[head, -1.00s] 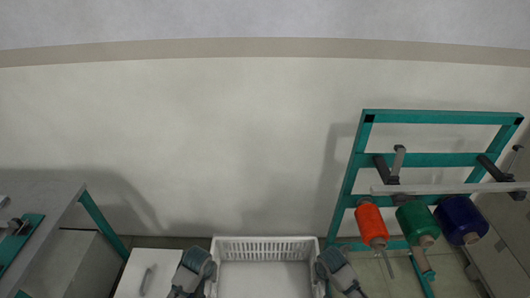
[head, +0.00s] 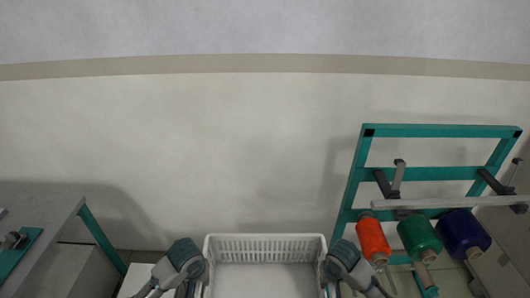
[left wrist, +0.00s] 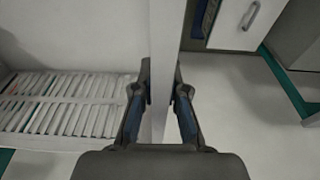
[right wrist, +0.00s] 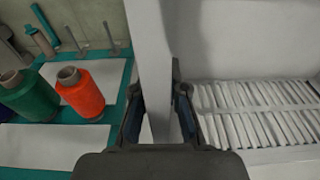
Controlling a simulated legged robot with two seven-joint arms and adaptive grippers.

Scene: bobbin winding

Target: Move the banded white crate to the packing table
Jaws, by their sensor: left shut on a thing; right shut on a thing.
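The white crate (head: 265,246) is at the bottom centre of the head view, with slotted walls and an empty-looking visible floor. Its near side is cut off by the picture's edge, and I see no band on it. My left gripper (head: 198,270) is shut on its left wall, which runs between the fingers in the left wrist view (left wrist: 166,50). My right gripper (head: 331,270) is shut on its right wall, seen between the fingers in the right wrist view (right wrist: 150,45). I cannot tell which table is the packing table.
A grey table (head: 40,215) with teal legs stands at the left. A teal rack (head: 440,131) stands at the right, with orange (head: 373,238), green (head: 420,236) and blue (head: 462,232) bobbins close to the crate's right. A pale wall (head: 220,150) lies ahead.

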